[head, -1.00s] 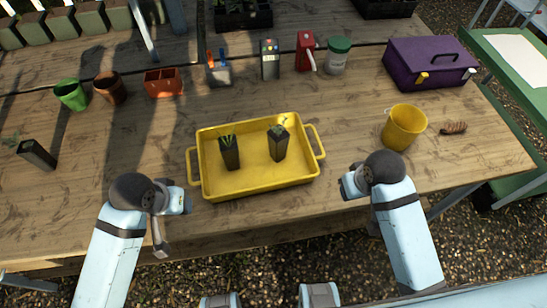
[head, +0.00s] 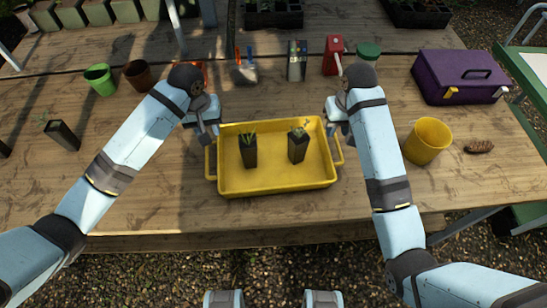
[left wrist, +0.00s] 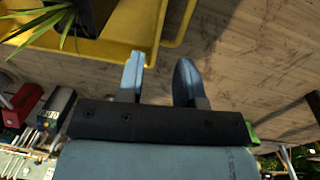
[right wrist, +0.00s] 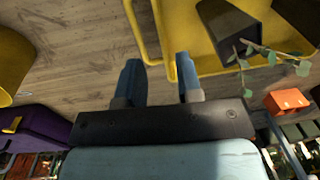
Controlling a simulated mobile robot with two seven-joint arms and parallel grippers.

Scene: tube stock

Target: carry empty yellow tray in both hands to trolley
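The yellow tray (head: 275,183) lies flat on the wooden table with a loop handle at each end. It is not empty: two black pots with seedlings, a left one (head: 248,154) and a right one (head: 297,149), stand upright in it. My left gripper (head: 212,131) is open and empty by the tray's left end; its wrist view shows the left handle (left wrist: 181,28) beyond the fingertips. My right gripper (head: 338,122) is open by the right end, with the right handle (right wrist: 139,38) ahead of its fingers. A green trolley (head: 524,95) shows partly at the right edge.
A yellow bucket (head: 428,141), a pine cone (head: 479,147) and a purple toolbox (head: 459,78) stand to the right. A green pot (head: 100,80), a brown pot (head: 139,76) and a black pot (head: 63,136) stand left. The table's front strip is clear.

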